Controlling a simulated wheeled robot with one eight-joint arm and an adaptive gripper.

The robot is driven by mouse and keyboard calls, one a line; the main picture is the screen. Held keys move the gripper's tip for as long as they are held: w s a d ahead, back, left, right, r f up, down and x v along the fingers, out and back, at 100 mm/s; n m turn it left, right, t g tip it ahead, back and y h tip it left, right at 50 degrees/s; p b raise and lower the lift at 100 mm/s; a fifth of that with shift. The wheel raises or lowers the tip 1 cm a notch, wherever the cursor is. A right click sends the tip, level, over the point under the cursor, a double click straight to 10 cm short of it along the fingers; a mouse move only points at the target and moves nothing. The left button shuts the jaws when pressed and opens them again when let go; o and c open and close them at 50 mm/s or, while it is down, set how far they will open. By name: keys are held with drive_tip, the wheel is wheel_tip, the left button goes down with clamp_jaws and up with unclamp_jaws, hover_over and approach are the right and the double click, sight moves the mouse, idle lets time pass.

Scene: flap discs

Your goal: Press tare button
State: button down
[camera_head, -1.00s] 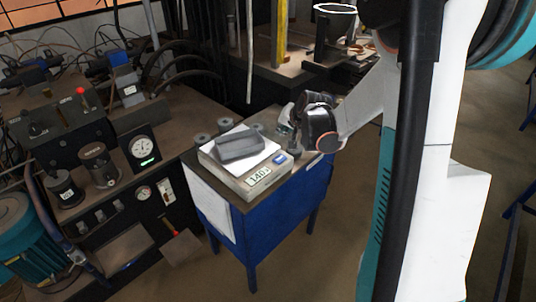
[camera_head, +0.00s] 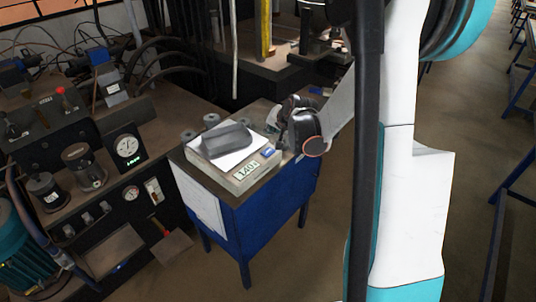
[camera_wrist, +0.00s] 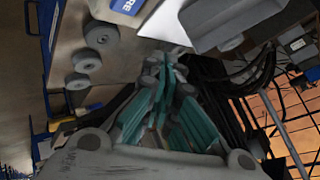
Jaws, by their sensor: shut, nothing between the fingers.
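The scale (camera_head: 232,172) stands on a blue table, with a lit numeric display (camera_head: 246,171) on its front. The blue tare button (camera_head: 269,152) is at the front right of the scale, beside the display. In the wrist view the button (camera_wrist: 127,5) is at the top edge, partly cut off, with the letters "RE" visible. My gripper (camera_head: 274,120) is behind and to the right of the scale in the head view, partly hidden by its own wrist. In the wrist view its teal fingers (camera_wrist: 160,85) are together and empty, apart from the button.
A grey block-like tray (camera_head: 227,139) lies on white paper on the scale. Several grey discs (camera_wrist: 102,36) lie on the table near my gripper. A machine with gauges (camera_head: 127,147) stands at left. The floor in front of the table is clear.

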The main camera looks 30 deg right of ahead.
sight(271, 151)
wheel_tip(271, 151, down, 6)
drive_tip(key=b, duration=0.4)
drive_tip(key=shift+f, duration=0.25)
idle(1.1)
drive_tip(key=shift+f+b, duration=0.4)
drive_tip(key=shift+b, duration=0.2)
drive_tip(key=shift+f+b, duration=0.35)
idle(0.4)
drive_tip(key=shift+r, duration=0.1)
drive_tip(key=shift+r+p, duration=0.5)
drive_tip(key=shift+r, duration=0.2)
drive_tip(key=shift+r+p, duration=1.65)
drive_tip(key=shift+r, duration=0.9)
